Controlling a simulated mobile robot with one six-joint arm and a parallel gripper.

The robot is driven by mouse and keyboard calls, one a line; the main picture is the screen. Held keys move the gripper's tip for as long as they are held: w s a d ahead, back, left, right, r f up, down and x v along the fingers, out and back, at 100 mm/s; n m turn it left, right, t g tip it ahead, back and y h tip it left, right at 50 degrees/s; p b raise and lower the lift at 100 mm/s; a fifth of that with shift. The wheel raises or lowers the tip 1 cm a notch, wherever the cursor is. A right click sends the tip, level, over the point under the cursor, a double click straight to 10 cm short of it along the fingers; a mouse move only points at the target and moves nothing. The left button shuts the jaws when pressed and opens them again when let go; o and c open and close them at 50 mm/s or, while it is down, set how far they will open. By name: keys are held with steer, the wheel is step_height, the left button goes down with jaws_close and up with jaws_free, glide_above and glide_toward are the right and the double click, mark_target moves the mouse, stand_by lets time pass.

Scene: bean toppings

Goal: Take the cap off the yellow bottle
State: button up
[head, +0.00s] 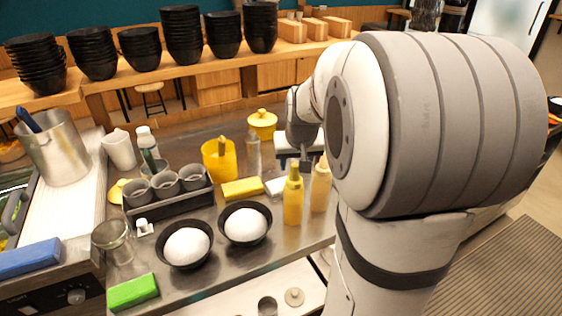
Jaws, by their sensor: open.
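The yellow bottle (293,203) stands upright on the steel counter, at its right side near the front edge. Its narrow yellow top (294,168) points up; I cannot make out a seam between cap and neck. My gripper (303,158) is at the end of my arm, close to the bottle's top in the picture. It is open, and its fingers are small and hard to separate from the things behind. I see no contact with the bottle, and the depth between them is unclear.
Two black bowls with white mounds (245,225) (187,246) are to the left. A yellow sponge (242,189), a clear bottle (253,153) and a yellow cup (219,163) stand behind. My arm hides the counter's right side.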

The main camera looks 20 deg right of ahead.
steer(key=shift+x, duration=0.85)
steer(key=shift+c, duration=0.2)
steer(key=c, duration=0.8)
